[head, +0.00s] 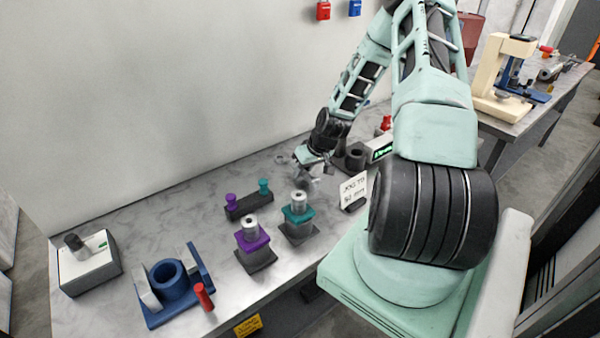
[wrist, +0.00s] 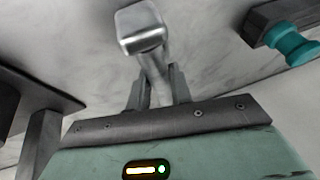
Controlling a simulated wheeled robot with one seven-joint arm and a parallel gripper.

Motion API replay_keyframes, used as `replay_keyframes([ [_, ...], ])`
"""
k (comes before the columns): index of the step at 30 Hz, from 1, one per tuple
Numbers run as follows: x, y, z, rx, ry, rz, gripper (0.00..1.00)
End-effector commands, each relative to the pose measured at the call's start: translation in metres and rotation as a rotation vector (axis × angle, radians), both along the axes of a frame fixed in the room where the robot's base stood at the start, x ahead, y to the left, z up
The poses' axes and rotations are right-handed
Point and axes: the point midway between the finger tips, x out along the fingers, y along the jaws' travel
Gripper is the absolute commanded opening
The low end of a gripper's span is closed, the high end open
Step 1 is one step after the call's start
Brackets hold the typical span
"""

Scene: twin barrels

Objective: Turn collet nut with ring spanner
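My gripper (head: 311,173) is low over the back of the bench, behind the teal stand. In the wrist view its two fingers (wrist: 158,88) are on either side of the shaft of a silver tool (wrist: 142,28), seemingly the ring spanner. The tool's blocky end sticks out beyond the fingertips; no ring opening shows. Two upright silver cylinders, which look like the collet nuts, stand in front of my gripper: one on a purple block (head: 252,241), one on a teal block (head: 298,214). My gripper is apart from both.
A dark rack (head: 248,205) carries a purple and a teal knob; the teal knob (wrist: 290,44) shows in the wrist view. A blue fixture (head: 168,285) and a grey box (head: 90,264) stand at left. A small sign (head: 353,190) stands right of the teal block. The wall is behind.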

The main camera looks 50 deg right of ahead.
Motion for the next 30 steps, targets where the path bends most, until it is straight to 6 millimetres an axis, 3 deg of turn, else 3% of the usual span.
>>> replay_keyframes([
  [14, 0.0, -0.001, 0.009, -0.002, -0.001, -0.002, 0.0],
  [30, 0.0, -0.002, 0.096, -0.003, -0.003, -0.003, 0.0],
])
